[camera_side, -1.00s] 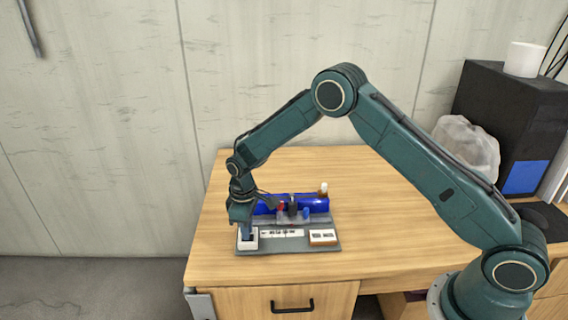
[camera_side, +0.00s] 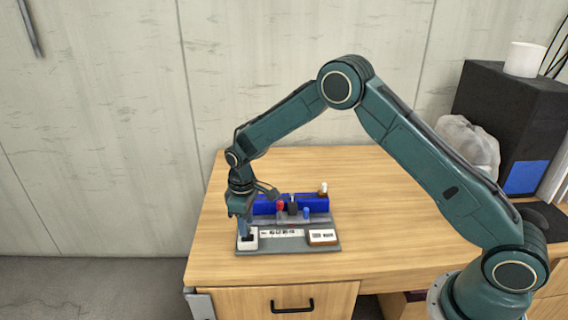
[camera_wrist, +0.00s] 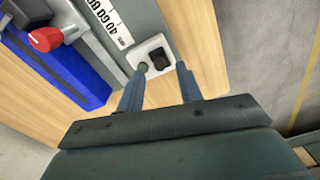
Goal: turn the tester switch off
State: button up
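The tester switch is a white box with a black rocker (camera_wrist: 159,57), at the front left corner of the grey board in the side view (camera_side: 248,242). My gripper (camera_wrist: 161,68) points down at it. Its two blue-grey fingers are apart, with nothing held between them. In the wrist view the rocker lies just beyond and between the fingertips. In the side view the fingertips are just above the switch box; whether they touch it cannot be told. Which way the rocker is tilted is too small to tell.
On the grey board (camera_side: 290,247) are a printed scale strip (camera_side: 282,233) and a white-topped block (camera_side: 322,237). Behind stand a red knob (camera_wrist: 45,39), a blue knob (camera_side: 306,212) and a blue block (camera_side: 318,203). The table (camera_side: 220,262) is clear left of the board.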

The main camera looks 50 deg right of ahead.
notch_tip(320, 180, up, 11)
jog(key=shift+r, duration=0.2)
dwell(0.3)
jog(key=s+d+r+m+t, duration=0.1)
jog(key=s+d+r+m, duration=0.1)
jog(key=s+r, duration=0.65)
jog(key=s+d+r+m+t, duration=0.1)
jog(key=s+d+r+t, duration=0.15)
jog(key=s+r, duration=0.6)
jog(key=s+d+m+t, duration=0.2)
jog(key=s+d+m, duration=0.1)
jog(key=s, duration=1.6)
